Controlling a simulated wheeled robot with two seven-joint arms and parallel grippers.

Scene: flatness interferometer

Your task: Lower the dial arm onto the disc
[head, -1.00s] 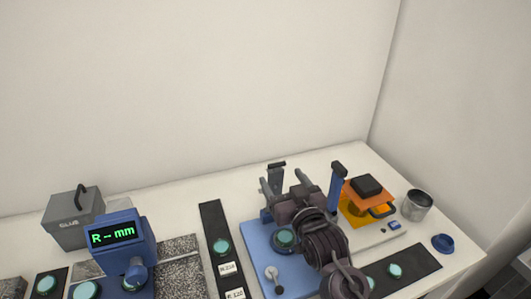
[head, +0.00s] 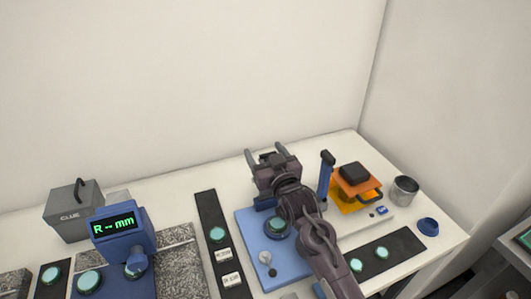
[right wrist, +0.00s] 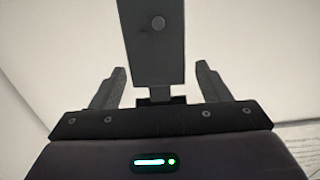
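A teal disc (head: 278,225) sits in a dark holder on the blue base plate (head: 287,265). My right gripper (head: 267,155) is above the back of this plate, with its fingers pointing up and away. In the right wrist view its fingers (right wrist: 158,86) are open. A grey bar with a round pin, which looks like the raised dial arm (right wrist: 150,45), stands upright between them, with a gap visible on each side. In the head view my gripper hides that bar. A blue upright post (head: 326,178) stands to the right. My left gripper is not in view.
A blue gauge with a display reading "R--mm" (head: 115,224) and a grey GLUE box (head: 74,210) stand at left. An orange stand (head: 358,185), a metal cup (head: 404,190) and a blue cap (head: 428,227) are at right. Dark strips (head: 210,208) hold teal discs.

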